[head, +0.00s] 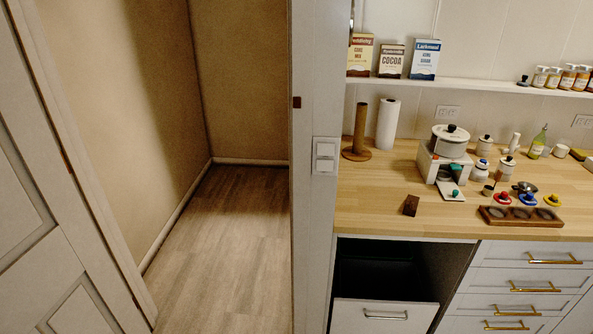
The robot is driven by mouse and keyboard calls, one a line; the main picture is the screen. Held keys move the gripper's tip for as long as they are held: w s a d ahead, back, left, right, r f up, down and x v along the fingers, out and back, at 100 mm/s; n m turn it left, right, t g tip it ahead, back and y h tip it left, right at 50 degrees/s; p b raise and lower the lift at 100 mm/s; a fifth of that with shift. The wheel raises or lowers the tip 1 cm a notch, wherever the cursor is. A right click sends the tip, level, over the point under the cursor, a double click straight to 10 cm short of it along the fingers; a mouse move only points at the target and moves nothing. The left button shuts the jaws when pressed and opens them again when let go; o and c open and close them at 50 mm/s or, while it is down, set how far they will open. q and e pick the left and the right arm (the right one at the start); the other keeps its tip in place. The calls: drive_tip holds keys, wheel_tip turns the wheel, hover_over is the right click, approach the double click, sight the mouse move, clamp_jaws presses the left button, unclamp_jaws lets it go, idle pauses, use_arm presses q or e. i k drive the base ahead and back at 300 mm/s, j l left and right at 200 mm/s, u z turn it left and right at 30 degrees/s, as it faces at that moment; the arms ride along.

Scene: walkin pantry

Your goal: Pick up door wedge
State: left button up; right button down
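A small dark brown block, which looks like the door wedge (410,205), lies on the wooden counter (370,215) near its front edge, in the left part of the counter. Its exact shape is hard to tell at this size. It stands apart from the other items, with bare wood around it. Neither of my grippers shows in the head view.
A wooden tray with round recesses (520,217), a white appliance with a pot (450,142), a paper towel roll (388,124) and a wooden holder (358,135) stand on the counter. Below is an open drawer (384,316). A doorway with clear floor (225,240) is left.

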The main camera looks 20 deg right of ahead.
sight(410, 205)
drive_tip(key=z, duration=1.55)
